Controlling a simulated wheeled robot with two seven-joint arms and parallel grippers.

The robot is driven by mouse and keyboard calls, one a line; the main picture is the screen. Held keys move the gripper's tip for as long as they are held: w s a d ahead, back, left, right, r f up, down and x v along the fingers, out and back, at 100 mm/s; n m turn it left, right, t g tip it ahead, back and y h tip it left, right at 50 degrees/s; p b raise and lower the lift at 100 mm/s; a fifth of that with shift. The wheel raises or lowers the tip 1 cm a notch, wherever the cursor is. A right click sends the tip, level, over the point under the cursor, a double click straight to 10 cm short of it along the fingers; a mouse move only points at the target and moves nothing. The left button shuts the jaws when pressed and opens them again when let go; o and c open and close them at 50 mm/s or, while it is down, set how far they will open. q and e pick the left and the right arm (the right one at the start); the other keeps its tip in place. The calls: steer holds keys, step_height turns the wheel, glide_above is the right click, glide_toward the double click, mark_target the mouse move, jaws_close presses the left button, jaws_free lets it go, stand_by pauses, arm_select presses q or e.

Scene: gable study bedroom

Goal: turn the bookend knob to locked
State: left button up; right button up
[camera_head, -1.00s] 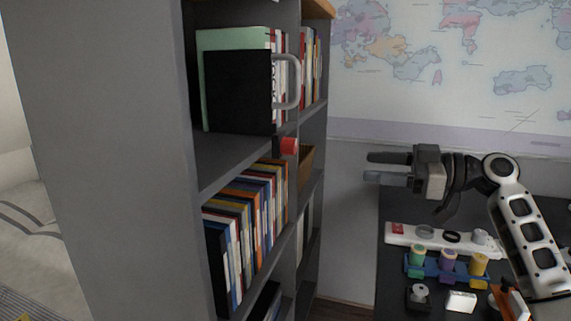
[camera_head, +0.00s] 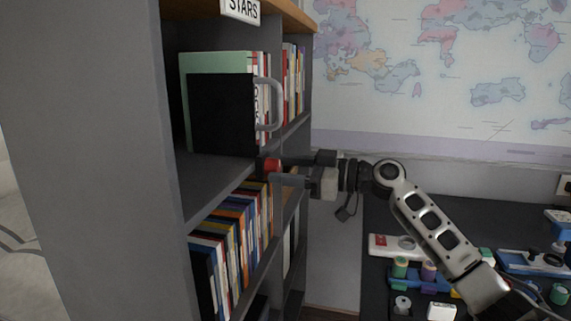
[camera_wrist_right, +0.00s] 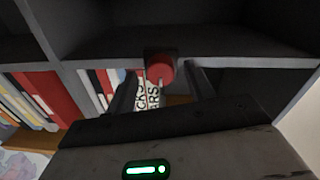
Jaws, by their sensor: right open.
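The red knob (camera_head: 272,165) sits on the front edge of the shelf, below the black bookend (camera_head: 222,115) with its grey handle. In the right wrist view the red knob (camera_wrist_right: 161,67) has a pale mark on its face and a dark plate behind it. My right gripper (camera_head: 277,171) is open, with its fingers pointing at the knob. In the wrist view the fingers of the right gripper (camera_wrist_right: 162,85) lie on either side of the knob; I cannot tell whether they touch it. My left gripper is not in view.
Books (camera_head: 232,235) fill the shelf below the knob. A sign reading STARS (camera_head: 240,9) hangs at the top of the bookcase. A dark desk (camera_head: 445,215) with a white strip and small coloured items stands to the right. A world map (camera_head: 440,70) covers the wall.

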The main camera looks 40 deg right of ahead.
steer(key=shift+w+a, duration=0.2)
steer(key=c, duration=1)
steer(key=shift+o, duration=0.2)
